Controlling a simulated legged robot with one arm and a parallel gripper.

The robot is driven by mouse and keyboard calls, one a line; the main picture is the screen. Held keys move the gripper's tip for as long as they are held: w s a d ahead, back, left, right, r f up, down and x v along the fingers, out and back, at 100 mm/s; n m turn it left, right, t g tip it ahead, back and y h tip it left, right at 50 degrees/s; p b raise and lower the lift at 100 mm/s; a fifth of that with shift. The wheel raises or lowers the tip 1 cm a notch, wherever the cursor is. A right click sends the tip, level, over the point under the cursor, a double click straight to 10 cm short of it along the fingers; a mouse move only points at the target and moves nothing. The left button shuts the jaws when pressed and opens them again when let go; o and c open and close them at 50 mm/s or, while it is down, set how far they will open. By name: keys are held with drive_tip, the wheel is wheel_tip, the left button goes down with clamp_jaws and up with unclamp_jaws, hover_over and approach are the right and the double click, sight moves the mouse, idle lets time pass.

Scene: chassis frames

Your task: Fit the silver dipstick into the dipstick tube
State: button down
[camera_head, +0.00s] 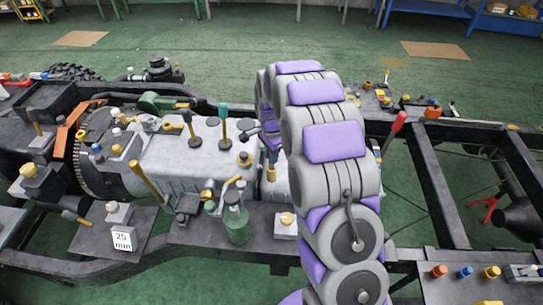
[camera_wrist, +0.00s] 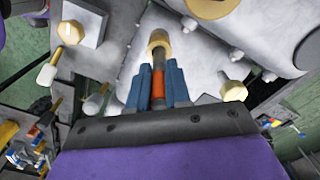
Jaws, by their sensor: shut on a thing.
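My gripper (camera_wrist: 158,82) is shut, its blue fingers on either side of a narrow grey piece with an orange-brown band (camera_wrist: 158,82), which I take to be the silver dipstick. Just beyond the fingertips is a tan ring-shaped collar (camera_wrist: 159,42), probably the mouth of the dipstick tube. The held piece lines up with the collar in the wrist view; I cannot tell whether it is inside it. In the head view my gripper (camera_head: 272,152) points down by the grey engine block, above a gold collar (camera_head: 271,173). My arm hides the block's right part.
A green bottle (camera_head: 236,224) and a "25 min" block (camera_head: 121,240) stand in front of the engine. A red-handled lever (camera_head: 398,124) stands right of my arm. Black chassis rails (camera_head: 437,190) surround open gaps.

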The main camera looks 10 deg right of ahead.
drive_tip(key=shift+f, duration=0.1)
drive_tip(key=c, duration=1.1)
unclamp_jaws()
drive_tip(key=shift+o, duration=0.2)
wheel_tip(320, 180, up, 12)
drive_tip(key=shift+f+p, duration=0.15)
drive_tip(key=shift+p, duration=1)
drive_tip(key=shift+s+r, duration=0.25)
drive_tip(key=shift+r, duration=0.2)
drive_tip(key=s+r+n+g, duration=0.1)
drive_tip(key=s+r+n, duration=0.3)
drive_tip(key=s, duration=0.7)
drive_tip(key=s+r+n, duration=0.4)
drive_tip(key=s+r, duration=0.1)
drive_tip(key=s, duration=0.6)
drive_tip(key=s+f+n, duration=0.2)
drive_tip(key=s+n, duration=0.4)
drive_tip(key=s, duration=1.3)
drive_tip(key=shift+s+g, duration=0.4)
